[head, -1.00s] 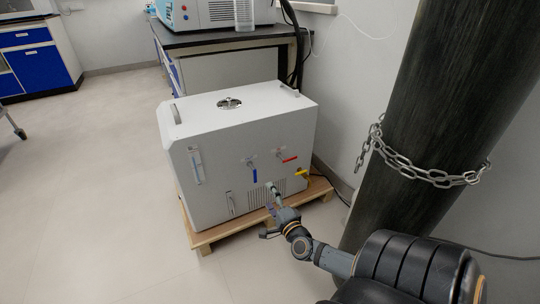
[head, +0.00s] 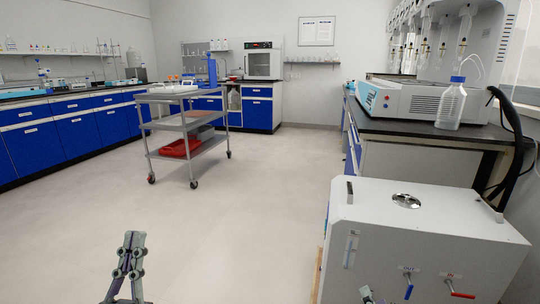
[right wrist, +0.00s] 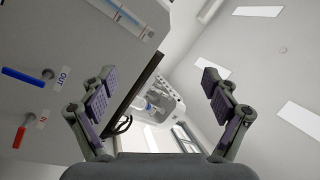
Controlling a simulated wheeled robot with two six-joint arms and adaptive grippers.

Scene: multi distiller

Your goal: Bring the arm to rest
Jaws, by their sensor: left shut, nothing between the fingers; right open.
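My left gripper (head: 128,262) stands upright at the bottom left of the head view, over bare floor. Its fingers are closed with nothing between them. My right gripper (right wrist: 156,74) is open and empty in the right wrist view, its two padded fingers spread wide. In the head view only a small tip of it (head: 367,294) shows at the bottom edge, in front of the white box unit (head: 375,212). In the right wrist view the unit's front panel (right wrist: 60,50) is to the left, apart from the fingers.
The unit has a blue lever (head: 408,287) and a red lever (head: 459,293). A black-topped bench (head: 430,128) with a bottle (head: 451,105) stands behind it. A steel cart (head: 184,122) stands mid-room. Blue cabinets (head: 75,130) line the left wall. The floor between is clear.

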